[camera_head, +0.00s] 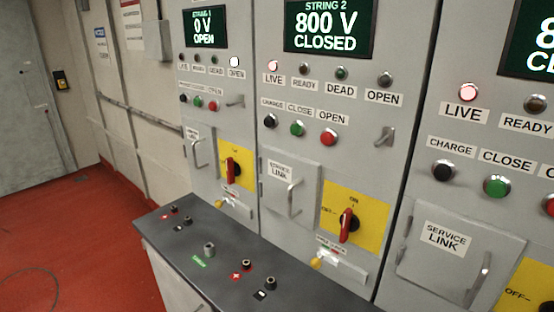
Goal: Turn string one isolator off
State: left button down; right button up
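The string one isolator is a red rotary handle (231,170) on a yellow plate (245,160) on the left cabinet. The handle stands roughly upright; its plate labels are too small to read. Above it, the string one display (204,27) reads 0 V OPEN, and the white OPEN lamp (234,62) is lit. A small yellow item (219,203) hangs below the plate. Neither of my grippers is in view.
The string two cabinet has a similar red isolator handle (347,226), and its display (329,27) reads 800 V CLOSED. A dark-topped bench (225,270) with terminals stands before the cabinets. Red floor (75,235) is open at left.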

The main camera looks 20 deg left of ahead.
aim_at(233, 169)
jog(key=j, duration=2.25)
